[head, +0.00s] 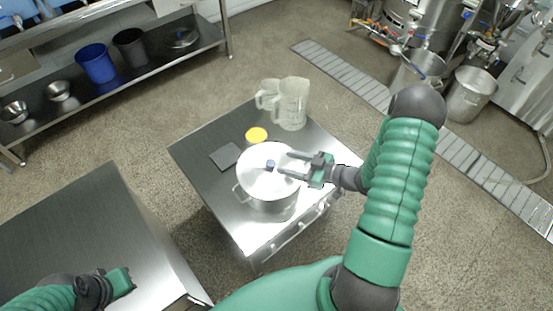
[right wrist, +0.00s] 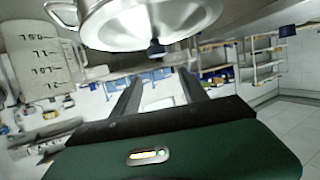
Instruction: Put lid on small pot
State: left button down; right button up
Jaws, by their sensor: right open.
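A steel pot (head: 270,206) with side handles stands on the small steel table. A round shiny lid (head: 254,176) with a dark blue knob (head: 270,164) covers its top; I cannot tell how exactly it is seated. My right gripper (head: 284,162) is open over the lid's right side, with its fingers toward the knob. In the right wrist view the knob (right wrist: 156,48) appears beyond the gap between the open fingers (right wrist: 158,86), with the shiny lid (right wrist: 150,22) above it in the picture. My left gripper (head: 122,283) is low at the left; its jaws are unclear.
Clear measuring jugs (head: 292,104), a yellow-topped container (head: 256,135) and a dark flat square (head: 225,156) share the small table (head: 195,148). Another steel table (head: 80,225) stands at left. A shelf (head: 150,68) with buckets and bowls is at the back left.

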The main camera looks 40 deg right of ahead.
jog(key=v, duration=0.5)
jog(key=w+a+r+m+g+h, duration=0.2)
jog(key=w+a+r+g+h, duration=0.1)
jog(key=w+g+h, duration=0.3)
pick_arm(q)
jog(key=shift+d+r+p, duration=0.15)
jog(key=shift+r+p, duration=1)
jog(key=shift+r, duration=0.05)
pick_arm(e)
jog(key=s+a+r+m+g, duration=0.3)
jog(key=s+a+r+g, duration=0.1)
jog(key=s+a, duration=0.7)
jog(key=shift+s+a+r+h, duration=0.15)
jog(key=shift+a+r+h, duration=0.25)
jog(key=shift+a, duration=1)
